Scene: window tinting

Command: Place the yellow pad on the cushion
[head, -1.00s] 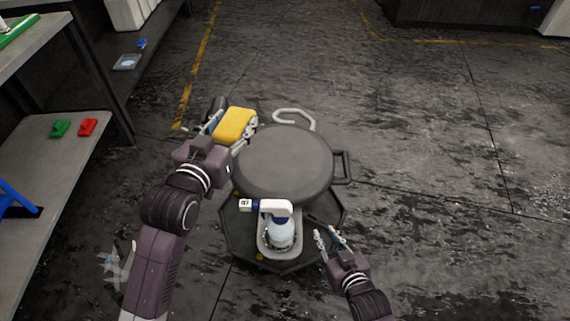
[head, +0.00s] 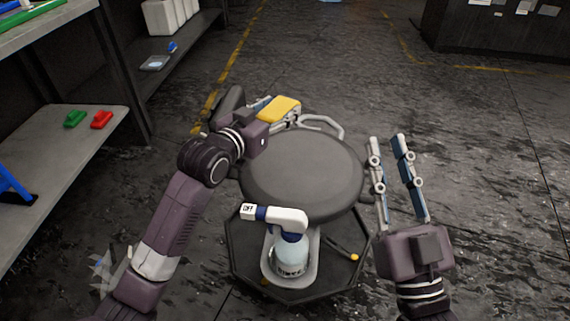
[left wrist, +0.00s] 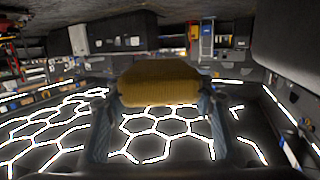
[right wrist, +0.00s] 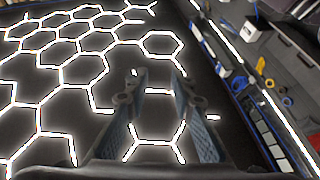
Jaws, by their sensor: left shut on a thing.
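The yellow pad (head: 280,108) is held in my left gripper (head: 268,112), near the far left edge of the round dark cushion (head: 300,175). In the left wrist view the pad (left wrist: 160,82) sits across the fingers, which are shut on it. Whether it touches the cushion is hard to tell. My right gripper (head: 400,180) is open and empty, raised to the right of the cushion, and its spread fingers show in the right wrist view (right wrist: 160,120).
A spray bottle (head: 290,250) stands in a tray on the base in front of the cushion. A bent grey handle (head: 325,123) is behind the cushion. Shelves on the left hold a green block (head: 75,119) and a red block (head: 101,120). The floor at right is clear.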

